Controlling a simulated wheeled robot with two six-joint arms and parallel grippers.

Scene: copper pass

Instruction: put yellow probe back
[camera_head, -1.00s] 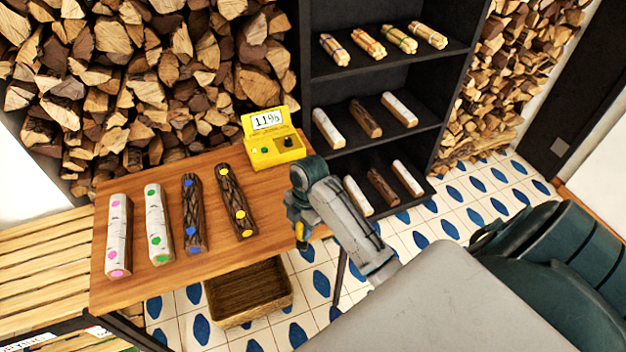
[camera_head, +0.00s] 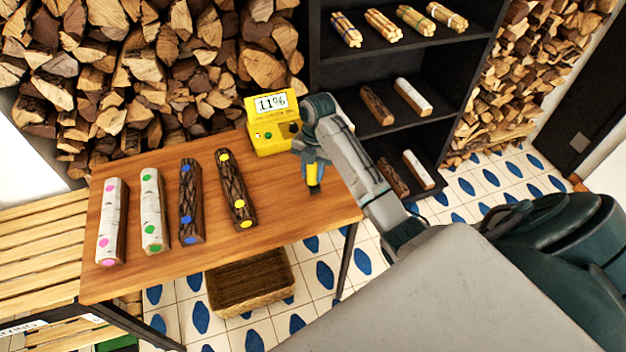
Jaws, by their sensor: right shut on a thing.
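The yellow probe (camera_head: 314,176) is a short yellow piece with a dark lower end. My right gripper (camera_head: 313,165) is shut on it and holds it upright over the right end of the wooden table (camera_head: 285,205). The yellow meter (camera_head: 266,141), with a display reading 11%, stands at the table's back edge. It is just left of and behind my right gripper. A dark spot (camera_head: 292,128) shows on the right of its front, partly close to my gripper. I cannot tell whether the probe's lower end touches the table. My left gripper is not in view.
Several logs with coloured dots lie on the table, such as the yellow-dotted one (camera_head: 236,190) and the pink-dotted one (camera_head: 112,222). A dark shelf (camera_head: 380,60) with logs and bundles stands behind. A basket (camera_head: 250,287) is on the floor below.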

